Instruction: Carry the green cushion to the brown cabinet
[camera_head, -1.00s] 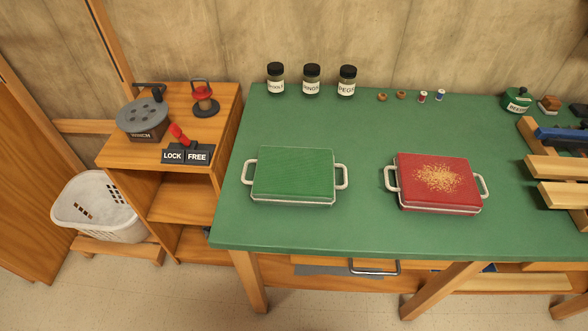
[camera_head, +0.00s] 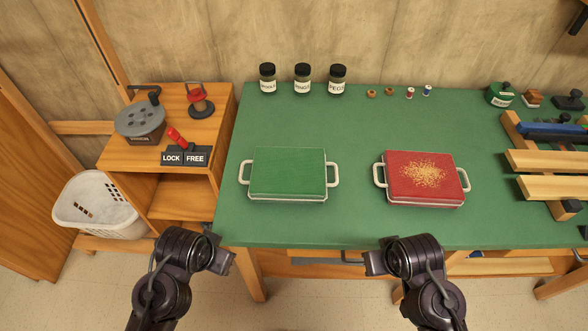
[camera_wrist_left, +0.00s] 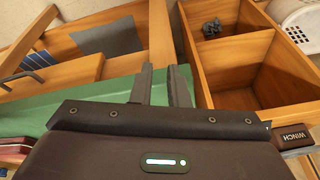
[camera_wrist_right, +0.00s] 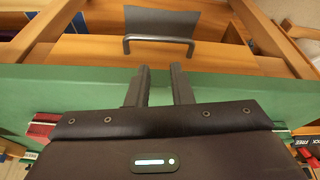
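The green cushion (camera_head: 288,173) lies flat on the green bench top, with a pale handle at its left and right ends. A tall brown wooden panel (camera_head: 30,190) at the far left may be the brown cabinet; only part of it shows. My left gripper (camera_head: 226,262) is in front of the bench's left front corner, open and empty. My right gripper (camera_head: 370,263) is in front of the bench edge, to the right of the cushion, open and empty. In the left wrist view the fingers (camera_wrist_left: 160,68) are apart with nothing between, as are those in the right wrist view (camera_wrist_right: 158,68).
A red cushion (camera_head: 422,178) with yellowish specks lies to the right. Jars (camera_head: 303,80) and small spools stand at the back; a wooden rack (camera_head: 545,160) is at right. A wooden shelf unit (camera_head: 185,180) with winch and lever stands left, beside a white basket (camera_head: 100,205).

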